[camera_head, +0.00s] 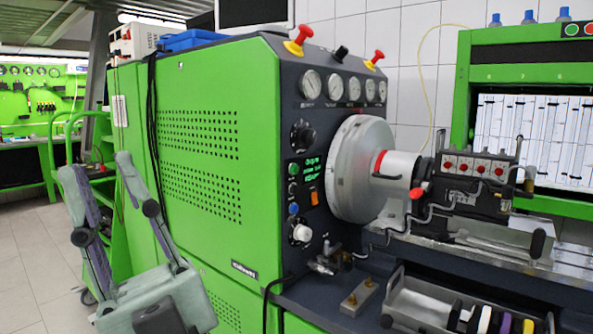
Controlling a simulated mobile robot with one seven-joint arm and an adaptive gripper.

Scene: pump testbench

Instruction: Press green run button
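The pump testbench (205,207) is a large green cabinet with a dark control panel on its right side. On that panel, a small round green button (294,168) sits left of a lit green display (313,168). Another green button (572,29) sits beside a red one on the right-hand unit's top edge. No label is readable, so I cannot tell which is the run button. My gripper (98,165) is at the lower left, fingers pointing up and spread apart, empty. It is in front of the cabinet's left side, well apart from both buttons.
Below the green button are a dark button, a blue button (293,208), an orange switch (314,197) and a white knob (302,232). Red mushroom buttons (299,41) stand on top. A silver drum (360,168) juts out right of the panel. Floor (35,255) shows at left.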

